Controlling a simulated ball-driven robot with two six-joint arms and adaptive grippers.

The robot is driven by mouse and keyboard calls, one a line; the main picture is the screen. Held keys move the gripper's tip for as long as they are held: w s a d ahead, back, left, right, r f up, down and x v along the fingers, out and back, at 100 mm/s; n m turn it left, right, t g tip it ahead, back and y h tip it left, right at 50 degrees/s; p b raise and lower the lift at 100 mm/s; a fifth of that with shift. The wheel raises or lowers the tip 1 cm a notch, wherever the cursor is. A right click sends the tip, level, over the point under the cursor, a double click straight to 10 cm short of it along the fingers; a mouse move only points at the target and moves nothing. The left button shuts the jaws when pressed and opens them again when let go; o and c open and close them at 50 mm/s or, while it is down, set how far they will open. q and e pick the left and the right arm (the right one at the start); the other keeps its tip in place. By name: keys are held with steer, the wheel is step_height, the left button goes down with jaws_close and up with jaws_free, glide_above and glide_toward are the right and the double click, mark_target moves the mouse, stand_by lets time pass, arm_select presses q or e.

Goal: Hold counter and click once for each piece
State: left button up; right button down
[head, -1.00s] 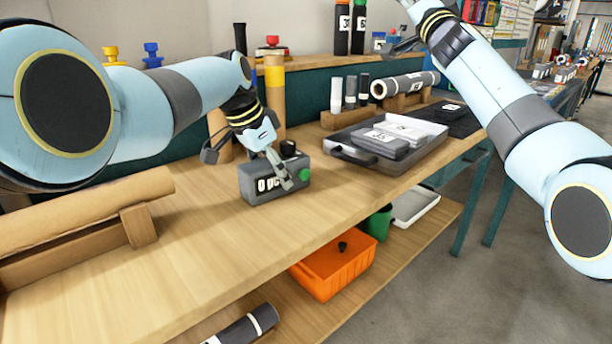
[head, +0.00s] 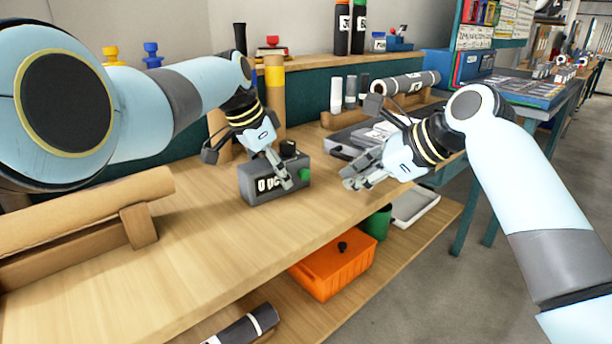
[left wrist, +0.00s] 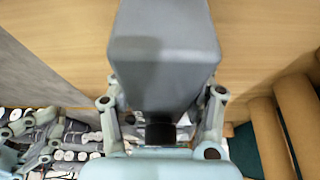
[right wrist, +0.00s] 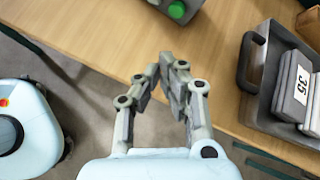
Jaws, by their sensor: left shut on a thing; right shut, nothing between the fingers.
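The counter (head: 262,186) is a grey box with a digit window on its front, a green button (head: 305,174) on its right side and a black knob on top. It sits on the wooden bench. My left gripper (head: 282,172) is shut on the counter, whose grey body fills the top of the left wrist view (left wrist: 165,50). My right gripper (head: 352,178) is shut and empty, to the right of the counter and apart from it. The green button also shows at the top of the right wrist view (right wrist: 177,10). The pieces, grey packs (right wrist: 298,88) with one labelled 35, lie in the tray (right wrist: 262,95).
The tray is partly hidden behind my right gripper in the head view. A cardboard roll (head: 80,212) lies at the left on a wooden cradle. An orange bin (head: 335,268) stands on the lower shelf. The bench front is clear.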

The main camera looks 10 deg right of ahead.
mark_target(304, 174)
steer(key=shift+g, duration=0.3)
steer(key=s+f, duration=0.1)
steer(key=f, duration=0.1)
steer(key=s+f, duration=0.1)
steer(key=shift+s+a+f, duration=0.2)
steer(key=shift+s+f, duration=0.2)
steer(key=shift+w, duration=0.1)
steer(key=shift+w+a, duration=0.75)
steer(key=shift+w, duration=0.5)
steer(key=shift+w+a, duration=0.75)
steer(key=shift+w, duration=0.45)
steer(key=shift+w+a, duration=0.75)
steer(key=shift+w, duration=0.5)
steer(key=shift+w, duration=0.1)
steer(key=shift+w+a, duration=0.2)
steer(key=shift+w, duration=0.05)
steer(key=shift+w+a, duration=0.3)
steer(key=shift+w, duration=0.2)
steer(key=shift+s, duration=0.15)
steer(key=shift+s+d+r, duration=0.1)
steer(key=shift+s+d, duration=0.4)
steer(key=shift+s, duration=0.2)
